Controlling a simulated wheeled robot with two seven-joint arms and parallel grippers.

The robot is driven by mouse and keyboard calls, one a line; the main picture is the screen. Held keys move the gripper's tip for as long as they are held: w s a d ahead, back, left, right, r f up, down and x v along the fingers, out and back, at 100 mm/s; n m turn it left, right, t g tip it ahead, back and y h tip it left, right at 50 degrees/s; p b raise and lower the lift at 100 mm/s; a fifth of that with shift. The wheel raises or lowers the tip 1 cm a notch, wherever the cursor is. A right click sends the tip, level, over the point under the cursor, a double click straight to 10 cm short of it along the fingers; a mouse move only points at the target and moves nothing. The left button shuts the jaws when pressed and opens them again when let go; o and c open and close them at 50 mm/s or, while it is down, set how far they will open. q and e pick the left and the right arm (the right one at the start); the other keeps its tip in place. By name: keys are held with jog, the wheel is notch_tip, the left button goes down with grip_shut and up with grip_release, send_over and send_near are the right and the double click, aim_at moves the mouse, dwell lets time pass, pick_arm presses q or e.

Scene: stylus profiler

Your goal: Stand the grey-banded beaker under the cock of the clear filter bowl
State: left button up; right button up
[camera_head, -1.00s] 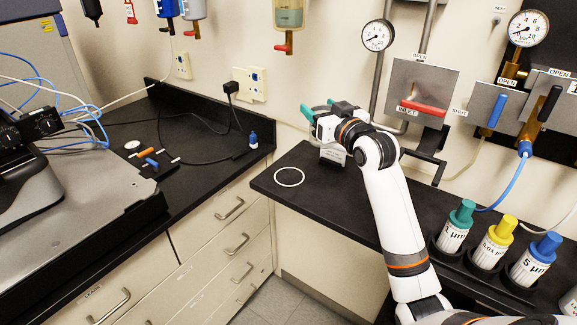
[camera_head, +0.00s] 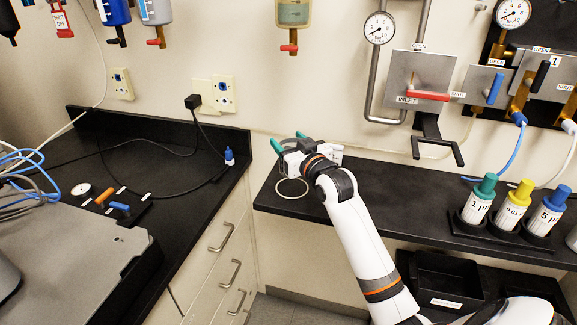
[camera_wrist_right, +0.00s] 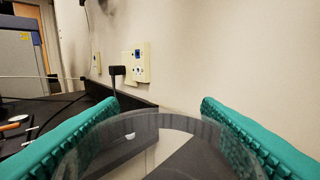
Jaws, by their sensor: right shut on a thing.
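My right gripper (camera_head: 288,142) is at the back left of the right-hand bench, with its teal fingers on both sides of a clear glass beaker. In the right wrist view the beaker's curved rim (camera_wrist_right: 145,122) shows between the fingers (camera_wrist_right: 160,125). My left gripper is out of view.
Green, yellow and blue-capped bottles (camera_head: 514,208) stand in a rack farther right. Other filter bowls (camera_head: 156,10) hang at upper left. An inlet panel (camera_head: 420,78) with a black bracket is on the wall.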

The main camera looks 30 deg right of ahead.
jog(key=shift+f, duration=0.9)
notch_tip(320, 180, down, 2)
jog(key=shift+a+f, duration=0.1)
jog(key=shift+f, duration=0.15)
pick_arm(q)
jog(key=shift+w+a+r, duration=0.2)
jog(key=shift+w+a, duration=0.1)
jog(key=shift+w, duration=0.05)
pick_arm(e)
jog(key=shift+f, duration=0.45)
jog(key=shift+f, duration=0.1)
jog(key=o, duration=1.4)
